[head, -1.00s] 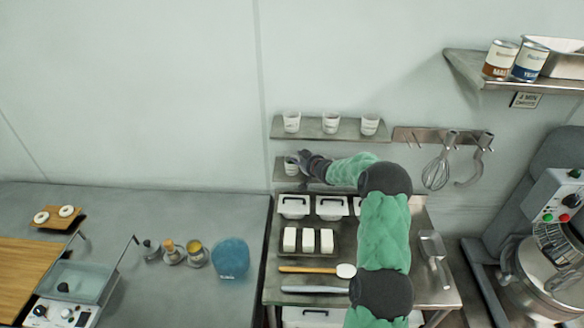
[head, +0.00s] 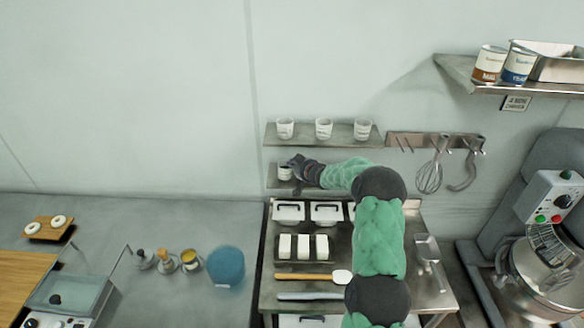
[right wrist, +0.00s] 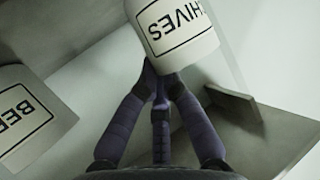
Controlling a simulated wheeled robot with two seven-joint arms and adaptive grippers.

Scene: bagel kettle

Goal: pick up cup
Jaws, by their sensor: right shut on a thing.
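A small white cup (head: 285,173) is at the left end of the lower wall shelf (head: 279,184). My right gripper (head: 294,163) reaches in from the right and is at this cup. In the right wrist view, my dark fingers (right wrist: 160,75) are shut on a white cup (right wrist: 178,35) with a black-framed label reading "CHIVES", partly cut off and inverted. Another white cup (right wrist: 30,118), labelled "BEE...", is at the left there, apart from the fingers. In the head view, the arm hides the right part of the lower shelf. My left gripper is not in view.
Several similar cups (head: 324,129) stand on the upper shelf (head: 345,139) close above. Below are lidded white containers (head: 289,212) and a tray of white blocks (head: 303,247). A hook rail with a whisk (head: 430,177) is to the right. The wall left of the shelves is clear.

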